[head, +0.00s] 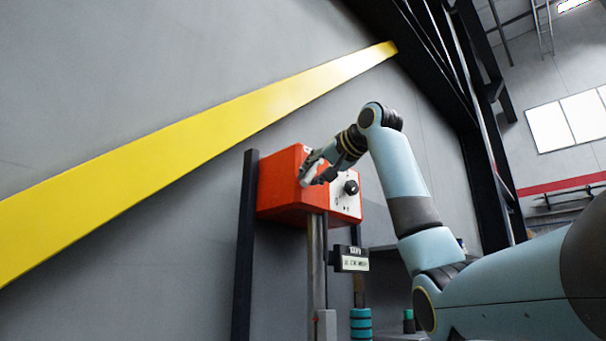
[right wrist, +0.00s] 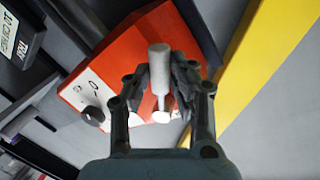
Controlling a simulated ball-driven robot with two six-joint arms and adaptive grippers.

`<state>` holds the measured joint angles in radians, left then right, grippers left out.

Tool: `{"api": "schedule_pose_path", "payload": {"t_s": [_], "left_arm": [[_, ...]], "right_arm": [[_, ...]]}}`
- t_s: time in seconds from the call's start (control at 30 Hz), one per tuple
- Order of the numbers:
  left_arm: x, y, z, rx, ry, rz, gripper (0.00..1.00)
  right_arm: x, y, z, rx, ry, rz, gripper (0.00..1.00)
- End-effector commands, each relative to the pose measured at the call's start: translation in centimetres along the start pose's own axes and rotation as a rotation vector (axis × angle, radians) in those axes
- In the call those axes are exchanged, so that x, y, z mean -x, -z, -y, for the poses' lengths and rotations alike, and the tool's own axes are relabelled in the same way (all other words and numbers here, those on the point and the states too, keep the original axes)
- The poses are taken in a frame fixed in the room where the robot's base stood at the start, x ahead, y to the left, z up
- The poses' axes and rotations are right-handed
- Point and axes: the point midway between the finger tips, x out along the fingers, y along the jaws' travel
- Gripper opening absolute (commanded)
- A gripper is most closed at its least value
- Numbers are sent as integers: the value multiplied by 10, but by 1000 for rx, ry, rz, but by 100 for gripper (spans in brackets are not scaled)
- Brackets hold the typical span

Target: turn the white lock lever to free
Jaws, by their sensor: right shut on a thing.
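The orange-red actuator box (head: 284,184) is mounted by the grey wall in the head view. Its front has a white panel (head: 347,204) with a black knob (head: 351,187). My right gripper (head: 314,170) is at the upper front of the box. In the right wrist view the white lock lever (right wrist: 159,72) stands between the fingers of my right gripper (right wrist: 160,90), which is shut on it. The box (right wrist: 125,60) lies behind the lever, and the black knob (right wrist: 93,115) is to the left. The lever is mostly hidden by the gripper in the head view. My left gripper is not in view.
A dark post (head: 244,250) stands left of the box. A small black display (head: 351,259) hangs below it, above a teal stacked cylinder (head: 361,322). A yellow beam (head: 200,140) runs along the wall. A shelf (head: 385,262) is behind my right arm.

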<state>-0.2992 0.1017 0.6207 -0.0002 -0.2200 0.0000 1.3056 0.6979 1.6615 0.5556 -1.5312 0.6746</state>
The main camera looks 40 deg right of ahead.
Motion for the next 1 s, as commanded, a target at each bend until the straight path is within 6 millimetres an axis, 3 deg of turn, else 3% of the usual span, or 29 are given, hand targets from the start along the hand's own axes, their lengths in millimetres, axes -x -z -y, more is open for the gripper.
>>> {"api": "schedule_pose_path", "payload": {"t_s": [0.1,0.23,0.6,1.0], "left_arm": [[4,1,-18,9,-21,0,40],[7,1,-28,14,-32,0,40],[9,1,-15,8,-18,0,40],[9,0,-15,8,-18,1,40]], "right_arm": [[2,3,9,-87,5,23,0],[4,4,14,-171,4,46,0],[6,6,22,-301,3,79,0],[6,6,23,-317,2,83,0]]}}
